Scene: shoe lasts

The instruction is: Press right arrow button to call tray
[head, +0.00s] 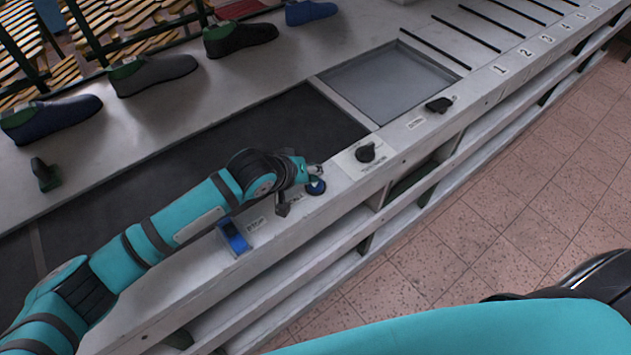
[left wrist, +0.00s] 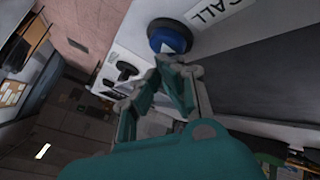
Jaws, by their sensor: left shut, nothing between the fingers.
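The round blue call button (head: 316,186) sits on the light grey front ledge. In the left wrist view the blue button (left wrist: 169,38) shows a pale arrow mark and has a "CALL" label (left wrist: 213,12) beside it. My left gripper (head: 314,171) is shut and empty, right by the button. In the left wrist view its closed fingertips (left wrist: 171,62) are just short of the button's edge in the picture; I cannot tell whether they touch it. My right gripper is out of view.
A blue stop switch (head: 235,238) lies left of the button. Black knobs (head: 365,152) (head: 438,104) stand to its right. A dark belt (head: 270,135) and a grey tray (head: 390,80) lie behind. Several shoe lasts (head: 155,73) stand along the back.

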